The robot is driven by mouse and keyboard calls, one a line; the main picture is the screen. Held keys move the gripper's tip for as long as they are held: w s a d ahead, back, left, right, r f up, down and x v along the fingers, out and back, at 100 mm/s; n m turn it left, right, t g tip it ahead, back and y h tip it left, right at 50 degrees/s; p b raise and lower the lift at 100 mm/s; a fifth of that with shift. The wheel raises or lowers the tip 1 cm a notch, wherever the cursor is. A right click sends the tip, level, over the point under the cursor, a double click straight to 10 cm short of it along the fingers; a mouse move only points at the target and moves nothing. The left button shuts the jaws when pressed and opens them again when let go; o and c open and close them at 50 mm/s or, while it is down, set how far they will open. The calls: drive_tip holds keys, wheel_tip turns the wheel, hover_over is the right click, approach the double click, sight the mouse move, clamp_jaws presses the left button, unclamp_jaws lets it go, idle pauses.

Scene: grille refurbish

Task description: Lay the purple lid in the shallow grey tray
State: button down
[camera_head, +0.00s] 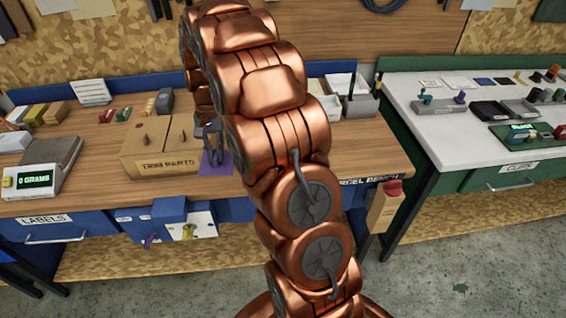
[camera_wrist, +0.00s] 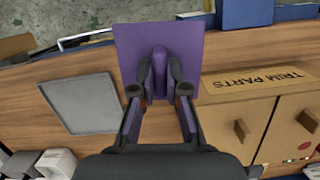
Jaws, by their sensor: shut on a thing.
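The purple lid (camera_wrist: 132,45) is a flat square plate with an upright handle in its middle. In the wrist view my gripper (camera_wrist: 160,80) is shut on that handle, one finger on each side. In the head view the lid (camera_head: 222,166) shows just right of the trim parts box, below my gripper (camera_head: 211,132), partly hidden by my arm. The shallow grey tray (camera_wrist: 82,104) lies empty on the wooden bench, left of the lid in the wrist view. My arm hides the tray in the head view.
The cardboard trim parts box (camera_head: 147,160) with two lids and knobs stands close beside the lid. A scale (camera_head: 36,178) is at the bench's left. Grey bins (camera_head: 362,106) stand at its back right. A green-framed white bench (camera_head: 420,95) is to the right.

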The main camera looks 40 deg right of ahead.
drive_tip(key=s+d+f+m+t+b, duration=0.25)
drive_tip(key=s+d+m+b, duration=0.25)
drive_tip(key=s+d+m, duration=0.3)
drive_tip(key=s+d+f+m+t+b, duration=0.1)
drive_tip(key=s+d+f+m+b, duration=0.2)
drive_tip(key=s+d+m+b, duration=0.45)
drive_tip(key=shift+m+g, duration=0.25)
drive_tip(key=shift+m, duration=0.3)
drive_tip(key=w+d+p, duration=0.1)
drive_tip(key=w+d, duration=0.2)
drive_tip(key=w, duration=0.1)
drive_tip(key=w+d+f+p, duration=0.1)
drive_tip(key=w+d+p, duration=0.1)
drive_tip(key=w+d, duration=0.1)
drive_tip(key=w+d+p, duration=0.2)
drive_tip(key=w+d, duration=0.1)
drive_tip(key=w, duration=0.2)
drive_tip(key=shift+w+f, duration=0.2)
drive_tip(key=shift+f, duration=0.05)
drive_tip(key=shift+w+d+p, duration=0.1)
drive_tip(key=shift+p, duration=0.2)
drive_tip(key=shift+f+p, duration=0.6)
drive_tip(key=shift+f, duration=1.15)
drive_tip(key=shift+f, duration=0.1)
drive_tip(key=c, duration=1.6)
unclamp_jaws()
drive_tip(key=o, duration=0.4)
